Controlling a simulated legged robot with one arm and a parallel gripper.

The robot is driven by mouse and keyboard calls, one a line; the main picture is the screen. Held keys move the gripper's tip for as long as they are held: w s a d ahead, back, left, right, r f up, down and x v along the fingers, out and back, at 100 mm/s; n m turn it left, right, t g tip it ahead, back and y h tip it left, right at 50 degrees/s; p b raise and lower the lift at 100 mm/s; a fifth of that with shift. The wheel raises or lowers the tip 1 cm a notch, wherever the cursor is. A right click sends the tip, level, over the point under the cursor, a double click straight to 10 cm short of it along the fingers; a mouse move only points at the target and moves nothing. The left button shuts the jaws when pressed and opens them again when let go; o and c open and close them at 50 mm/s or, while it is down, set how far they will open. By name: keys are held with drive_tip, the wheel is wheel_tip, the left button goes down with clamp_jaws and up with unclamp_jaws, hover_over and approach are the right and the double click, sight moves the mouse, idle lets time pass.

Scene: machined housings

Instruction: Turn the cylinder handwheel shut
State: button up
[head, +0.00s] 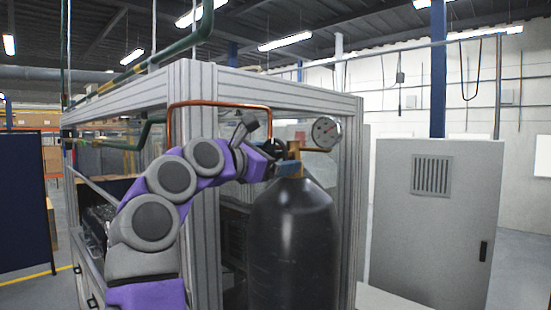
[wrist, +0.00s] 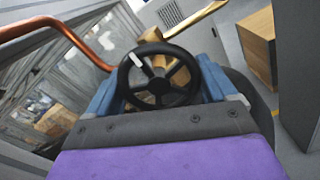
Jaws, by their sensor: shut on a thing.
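The black spoked handwheel (wrist: 160,87) with a white mark on its rim at the upper left fills the middle of the wrist view. It sits at the brass valve (head: 294,151) on top of the dark gas cylinder (head: 295,240). In the head view the handwheel (head: 277,148) is small and partly covered by my gripper. My gripper (head: 284,163) reaches it from the left. In the wrist view its blue fingers (wrist: 157,90) lie on either side of the handwheel and are shut on it. The exact finger contact is hard to see.
A copper pipe (head: 220,103) arches over my arm, close to the wrist. A round gauge (head: 326,131) sits just right of the valve. Aluminium frame posts (head: 204,200) stand beside the cylinder. A grey cabinet (head: 436,220) stands at the right.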

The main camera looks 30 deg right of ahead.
idle(0.4)
drive_tip(key=o, duration=0.8)
drive_tip(key=shift+a, duration=0.1)
drive_tip(key=shift+o, duration=0.2)
drive_tip(key=shift+a, duration=0.15)
drive_tip(key=b+v, duration=0.1)
drive_tip(key=v, duration=1.6)
drive_tip(key=shift+a+b, duration=0.2)
drive_tip(key=shift+b, duration=0.15)
